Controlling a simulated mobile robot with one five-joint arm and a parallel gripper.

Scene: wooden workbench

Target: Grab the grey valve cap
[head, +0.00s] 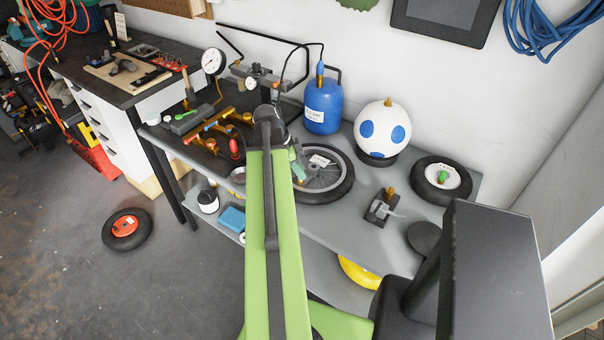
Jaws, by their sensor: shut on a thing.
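My gripper (298,171) shows only in part, just right of my green arm, which covers much of it. It is low over the left part of a spoked wheel with a black tyre (345,186) on the grey bench. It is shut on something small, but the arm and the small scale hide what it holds. I cannot make out the grey valve cap anywhere, nor tell whether the held thing touches the wheel.
A blue tank (323,106), a white ball with blue spots (384,130), a small dark block with a brass fitting (382,208) and another wheel (426,187) with a green cap stand around. Brass manifold parts (222,123) lie left. Bare bench (350,231) shows in front.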

